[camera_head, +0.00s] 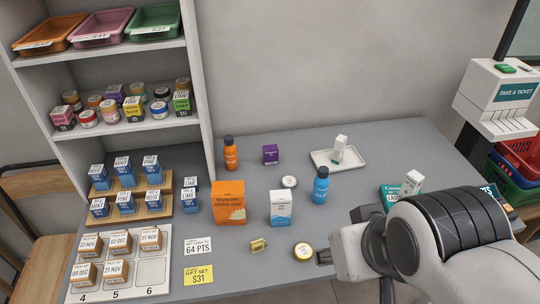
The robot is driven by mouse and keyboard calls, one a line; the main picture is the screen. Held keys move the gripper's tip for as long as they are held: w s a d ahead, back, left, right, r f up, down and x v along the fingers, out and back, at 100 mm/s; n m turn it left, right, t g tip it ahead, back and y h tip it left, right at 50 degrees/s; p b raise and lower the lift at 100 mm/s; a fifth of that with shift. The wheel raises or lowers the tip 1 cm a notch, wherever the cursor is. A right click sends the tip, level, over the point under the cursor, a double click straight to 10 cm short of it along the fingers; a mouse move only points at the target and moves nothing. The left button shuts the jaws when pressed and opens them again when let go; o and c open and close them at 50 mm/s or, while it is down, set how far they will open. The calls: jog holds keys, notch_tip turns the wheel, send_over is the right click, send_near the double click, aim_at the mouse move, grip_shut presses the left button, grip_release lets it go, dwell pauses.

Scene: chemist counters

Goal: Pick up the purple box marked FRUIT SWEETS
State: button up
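A small purple box (270,155) stands on the grey counter (375,140) toward the back, between an orange bottle and a white tray. Its label is too small to read. Another purple item (114,92) sits on the middle shelf among jars and small boxes. My arm comes in from the lower right. The dark tip of my gripper (323,257) shows at the front of the counter, beside a round yellow-lidded tin. It is well apart from the purple box. Most of the gripper is hidden, so its opening cannot be made out.
An orange bottle (231,154), a large orange box (229,203), a white-and-blue box (280,208), a blue bottle (321,185) and a round white-lidded jar (289,181) stand around the purple box. The white tray (322,161) holds a small white box. The shelf unit (200,90) rises at left.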

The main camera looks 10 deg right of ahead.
jog(key=o, duration=0.6)
jog(key=w+t, duration=0.4)
jog(key=w, duration=2.6)
jog(key=shift+w+a+f+t, duration=0.15)
jog(key=shift+w+f+t, duration=0.5)
jog(key=shift+w+f, duration=2.55)
jog(key=shift+w+a+f+t, duration=0.2)
jog(key=shift+w+f+t, duration=0.5)
jog(key=shift+w+f, duration=2.45)
jog(key=shift+w+a+f+t, duration=0.15)
jog(key=shift+w+f+t, duration=0.5)
jog(key=shift+w+f, duration=2.55)
